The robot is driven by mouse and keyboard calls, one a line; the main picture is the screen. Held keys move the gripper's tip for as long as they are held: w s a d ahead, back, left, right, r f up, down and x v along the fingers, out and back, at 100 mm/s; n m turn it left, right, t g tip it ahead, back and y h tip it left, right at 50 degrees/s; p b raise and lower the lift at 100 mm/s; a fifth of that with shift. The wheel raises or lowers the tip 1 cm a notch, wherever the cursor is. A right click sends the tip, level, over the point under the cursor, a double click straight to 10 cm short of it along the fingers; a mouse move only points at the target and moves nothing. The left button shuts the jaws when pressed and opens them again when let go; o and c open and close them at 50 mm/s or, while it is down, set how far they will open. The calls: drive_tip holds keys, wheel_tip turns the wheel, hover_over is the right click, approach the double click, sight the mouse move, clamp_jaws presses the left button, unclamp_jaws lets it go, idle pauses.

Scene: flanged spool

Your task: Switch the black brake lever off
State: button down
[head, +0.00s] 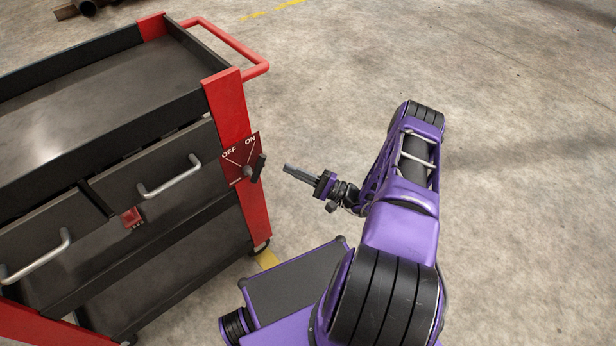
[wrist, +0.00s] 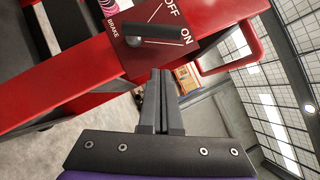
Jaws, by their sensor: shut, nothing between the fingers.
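The black brake lever (head: 259,167) is on a dark red plate (head: 236,157) on the cart's red corner post, with OFF marked at left and ON at right. The lever leans to the ON side. In the wrist view the lever (wrist: 160,41) points from its pivot toward the ON label. My gripper (head: 287,168) is to the right of the lever in the head view, apart from it, fingers pointing at the plate. In the wrist view its closed fingers (wrist: 158,75) are just below the lever in the picture, with nothing between them.
The red and black tool cart (head: 243,104) fills the left of the head view, with silver drawer handles (head: 170,180) and a red push bar (head: 262,68) at its top corner. A small red item (head: 131,217) is on the drawer front. Open concrete floor is behind and right.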

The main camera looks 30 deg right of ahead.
sight(258, 170)
drive_tip(key=shift+w+a+r, duration=0.2)
drive_tip(key=shift+a+r, duration=0.2)
drive_tip(key=shift+a, duration=0.4)
drive_tip(key=shift+w+a+r, duration=0.15)
drive_tip(key=shift+a+r, duration=0.3)
drive_tip(key=shift+a, duration=0.35)
drive_tip(key=shift+w+a+r, duration=0.2)
drive_tip(key=shift+a+r, duration=0.2)
drive_tip(key=shift+a, duration=0.4)
drive_tip(key=shift+a+r+n+g+p, duration=0.15)
drive_tip(key=shift+r+n+g+p, duration=0.45)
drive_tip(key=shift+n, duration=0.3)
drive_tip(key=shift+s+a+r+n+g+h+p, duration=0.25)
drive_tip(key=shift+a+r+n+g+h+p, duration=0.25)
drive_tip(key=shift+a+n+p, duration=0.5)
drive_tip(key=shift+s+a+r+n+g+h+p, duration=0.25)
drive_tip(key=shift+a+n+g+h+p, duration=0.4)
drive_tip(key=shift+n, duration=0.6)
drive_tip(key=shift+s+a+r+n+g+h+p, duration=0.2)
drive_tip(key=shift+a+r+n+g+h+p, duration=0.2)
drive_tip(key=shift+a+n+p, duration=0.45)
drive_tip(key=shift+d+n, duration=0.1)
drive_tip(key=shift+n, duration=0.2)
